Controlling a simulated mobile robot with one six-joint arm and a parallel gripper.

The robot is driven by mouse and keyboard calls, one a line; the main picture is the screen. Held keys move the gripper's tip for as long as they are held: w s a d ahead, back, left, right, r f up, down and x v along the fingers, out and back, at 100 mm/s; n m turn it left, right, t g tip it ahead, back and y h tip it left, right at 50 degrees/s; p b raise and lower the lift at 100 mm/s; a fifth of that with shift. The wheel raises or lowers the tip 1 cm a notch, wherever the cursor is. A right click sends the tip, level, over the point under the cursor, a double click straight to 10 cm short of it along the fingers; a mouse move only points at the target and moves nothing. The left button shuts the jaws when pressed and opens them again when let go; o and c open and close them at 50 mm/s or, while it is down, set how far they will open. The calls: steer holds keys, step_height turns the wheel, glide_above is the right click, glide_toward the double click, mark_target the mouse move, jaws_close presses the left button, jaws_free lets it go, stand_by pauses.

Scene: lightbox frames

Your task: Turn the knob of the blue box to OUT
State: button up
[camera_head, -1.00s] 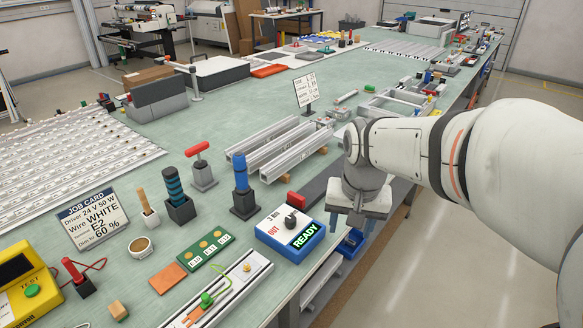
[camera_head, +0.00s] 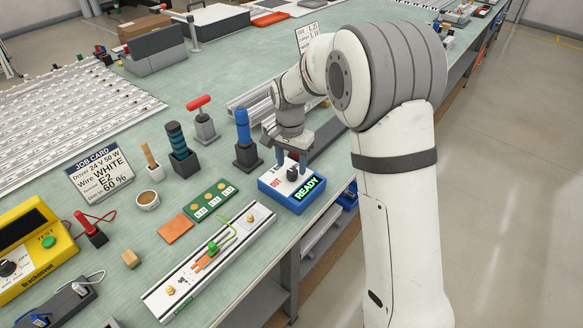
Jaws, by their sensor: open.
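The blue box (camera_head: 298,206) sits near the table's right edge, with a white top panel, a black knob (camera_head: 292,174), red OUT lettering at the left and a lit green READY display (camera_head: 309,196). My gripper (camera_head: 291,158) points down, just above and behind the knob, with its two blue-grey fingers apart. The fingers look close to the box's top; I cannot tell whether they touch it. The knob's exact pointing direction is too small to read. The "3 min" lettering seen earlier is largely hidden by my gripper.
A blue-handled tool (camera_head: 242,128) stands in a black holder left of the box. A green board (camera_head: 211,200) and a white rail with a green wire (camera_head: 208,262) lie nearer. Aluminium profiles (camera_head: 250,100) lie behind my gripper. The floor to the right is clear.

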mark_target(292, 175)
steer(key=shift+f, duration=1.45)
steer(key=shift+c, duration=0.4)
steer(key=c, duration=0.9)
